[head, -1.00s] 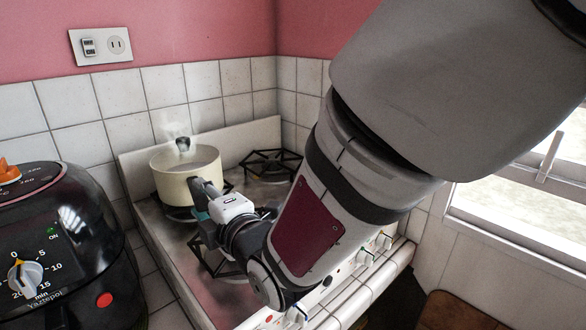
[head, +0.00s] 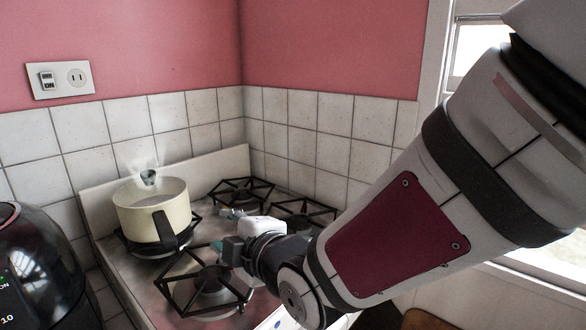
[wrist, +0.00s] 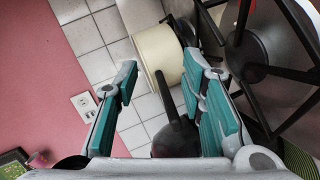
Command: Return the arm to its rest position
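My gripper (head: 222,243) is over the stove's front burner, to the right of the pot in the head view. In the wrist view its two teal-padded fingers (wrist: 163,66) are spread wide with nothing held between them. The cream pot (head: 150,216) with a clear lid and dark knob sits upright on the left rear burner; its wall also shows in the wrist view (wrist: 157,52). Its black handle (head: 164,229) points toward the front. In the head view a gap shows between the handle and my gripper.
The stove (head: 130,275) has several black burner grates, such as the empty front one (head: 180,290) below my gripper. A black air fryer (head: 38,265) stands at the left. Tiled walls (head: 310,130) close off the back and right, with a window (head: 545,262) at right.

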